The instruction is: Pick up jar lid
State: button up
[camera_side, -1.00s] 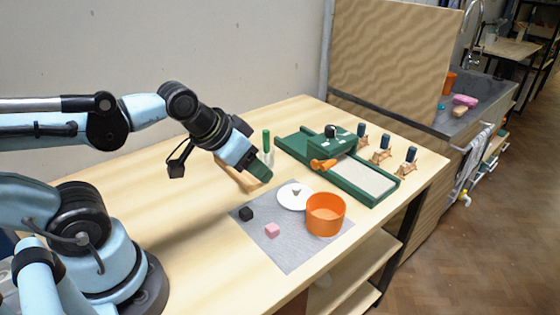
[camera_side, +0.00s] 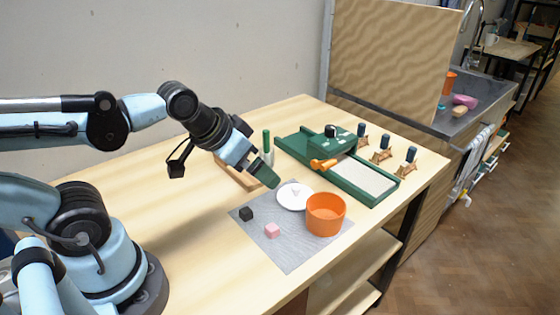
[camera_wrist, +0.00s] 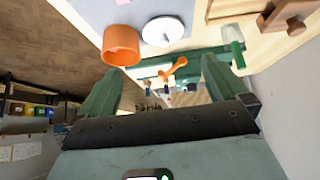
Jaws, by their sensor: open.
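The jar lid, a white disc (camera_side: 286,203) with a small grey-white knob, lies flat on the grey mat (camera_side: 290,255) beside the orange jar (camera_side: 325,222). In the wrist view the lid (camera_wrist: 155,38) is at the top, right of the orange jar (camera_wrist: 121,46). My gripper (camera_side: 268,178) is above the table, just up and left of the lid in the side view. Its green fingers are spread and empty in the wrist view (camera_wrist: 160,68), with the lid beyond them. Nothing is hiding the lid.
A green machine with an orange handle (camera_side: 323,164) stands behind the jar. The table's front left is clear.

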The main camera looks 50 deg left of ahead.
jog(key=n+g, duration=0.7)
jog(key=n, duration=0.2)
send_over(296, 187)
notch_tip(296, 187, down, 13)
jog(key=shift+w+r, duration=0.1)
jog(key=shift+r, duration=0.1)
dwell(0.4)
jog(key=shift+c, duration=0.2)
jog(key=c, duration=0.6)
